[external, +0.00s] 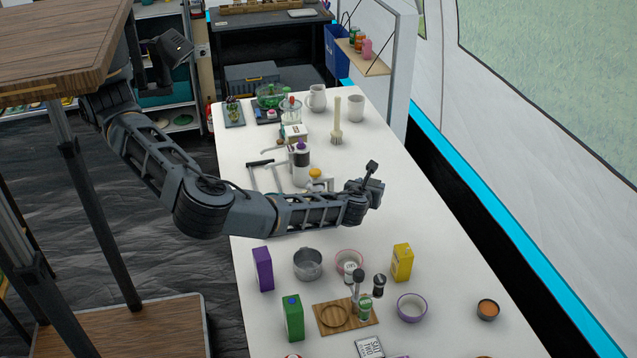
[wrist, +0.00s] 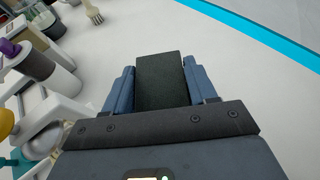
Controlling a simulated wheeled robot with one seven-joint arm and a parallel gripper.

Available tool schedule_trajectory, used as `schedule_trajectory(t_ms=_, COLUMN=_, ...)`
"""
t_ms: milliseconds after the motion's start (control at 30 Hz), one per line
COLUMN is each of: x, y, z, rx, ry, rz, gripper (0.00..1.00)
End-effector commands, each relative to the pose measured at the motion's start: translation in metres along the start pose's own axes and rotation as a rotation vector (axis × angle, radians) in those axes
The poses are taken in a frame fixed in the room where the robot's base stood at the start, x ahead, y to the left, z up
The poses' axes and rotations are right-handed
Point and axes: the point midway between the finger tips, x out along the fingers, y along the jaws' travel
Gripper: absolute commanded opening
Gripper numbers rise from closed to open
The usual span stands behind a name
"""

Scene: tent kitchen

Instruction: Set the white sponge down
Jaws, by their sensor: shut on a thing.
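My gripper (external: 374,188) is over the white table, right of the tap-like white fixture, in the external view. In the wrist view, my gripper (wrist: 160,82) is shut on a dark green-black rectangular block (wrist: 161,68) between its two blue fingers. No white face shows on this block; it may be the scouring side of the sponge, but I cannot tell. The white table (wrist: 235,75) lies bare beyond the block and to its right. The gap between block and table cannot be judged. In the external view my gripper hides the block.
A bottle with a purple cap (external: 302,158) and a yellow-topped item (external: 316,175) stand left of my gripper. A brush (external: 337,128) stands behind. A yellow box (external: 402,263), a metal pot (external: 308,263) and a purple-rimmed bowl (external: 411,309) stand nearer the camera.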

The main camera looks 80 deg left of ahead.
Motion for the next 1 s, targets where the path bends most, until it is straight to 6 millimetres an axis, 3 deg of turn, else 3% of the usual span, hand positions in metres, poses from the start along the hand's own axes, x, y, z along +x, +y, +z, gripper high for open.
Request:
schedule_trajectory(t_ms=33, x=-0.021, y=-0.006, z=-0.005, rx=0.014, ry=-0.004, rz=-0.035, gripper=0.29)
schedule_trajectory(t_ms=133, x=-0.051, y=-0.015, z=-0.015, rx=0.031, ry=-0.007, rz=-0.088, gripper=0.29)
schedule_trajectory(t_ms=300, x=-0.082, y=-0.022, z=-0.025, rx=0.048, ry=-0.010, rz=-0.144, gripper=0.29)
schedule_trajectory(t_ms=367, x=-0.085, y=-0.024, z=-0.026, rx=0.050, ry=-0.010, rz=-0.152, gripper=0.29)
schedule_trajectory(t_ms=467, x=-0.076, y=-0.023, z=-0.028, rx=0.052, ry=-0.011, rz=-0.154, gripper=0.29)
schedule_trajectory(t_ms=800, x=0.004, y=-0.025, z=-0.039, rx=0.052, ry=-0.010, rz=-0.153, gripper=0.29)
schedule_trajectory(t_ms=1000, x=0.038, y=-0.027, z=-0.045, rx=0.052, ry=-0.009, rz=-0.155, gripper=0.29)
